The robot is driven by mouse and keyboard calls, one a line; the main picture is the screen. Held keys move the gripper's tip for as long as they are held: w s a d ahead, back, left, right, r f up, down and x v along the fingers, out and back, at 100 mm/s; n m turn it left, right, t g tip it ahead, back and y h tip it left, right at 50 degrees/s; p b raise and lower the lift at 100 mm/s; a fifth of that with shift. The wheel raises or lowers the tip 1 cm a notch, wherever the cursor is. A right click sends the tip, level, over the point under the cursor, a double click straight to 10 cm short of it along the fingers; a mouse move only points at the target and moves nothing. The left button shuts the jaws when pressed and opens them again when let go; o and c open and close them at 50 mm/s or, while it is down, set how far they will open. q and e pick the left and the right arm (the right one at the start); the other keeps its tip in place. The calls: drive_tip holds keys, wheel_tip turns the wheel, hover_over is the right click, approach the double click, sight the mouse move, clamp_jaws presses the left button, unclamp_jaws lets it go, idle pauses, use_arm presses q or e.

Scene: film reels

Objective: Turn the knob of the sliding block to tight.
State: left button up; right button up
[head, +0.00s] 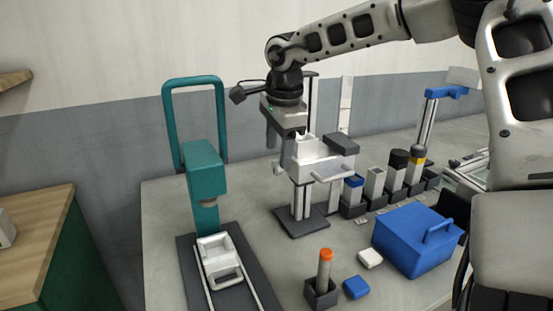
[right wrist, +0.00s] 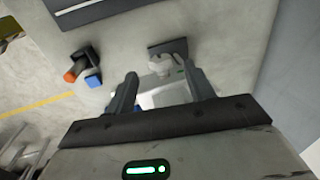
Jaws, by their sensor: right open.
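A white sliding block (head: 322,158) with a dark grey part at its right sits on upright posts above a dark base plate (head: 301,221). A white loop-shaped part sticks out at its front; I cannot make out which part is the knob or how it is turned. My right gripper (head: 280,148) points down at the upper left of the block, fingers apart and empty. In the right wrist view, the white block (right wrist: 165,93) shows between the fingers of the right gripper (right wrist: 160,70); contact cannot be told. My left gripper is out of view.
A teal press (head: 205,170) stands to the left with a white frame (head: 218,258) on its base. A blue box (head: 412,240), an orange-topped post (head: 325,268) and a small blue block (head: 356,287) stand in front. Several capped posts line the right.

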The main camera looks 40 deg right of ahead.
sight(277, 161)
drive_tip(key=shift+w+d+f, duration=0.1)
drive_tip(key=shift+w+f, duration=0.15)
drive_tip(key=shift+f, duration=0.75)
drive_tip(key=shift+w+d+f, duration=0.1)
drive_tip(key=shift+w+f, duration=0.1)
drive_tip(key=shift+f, duration=0.75)
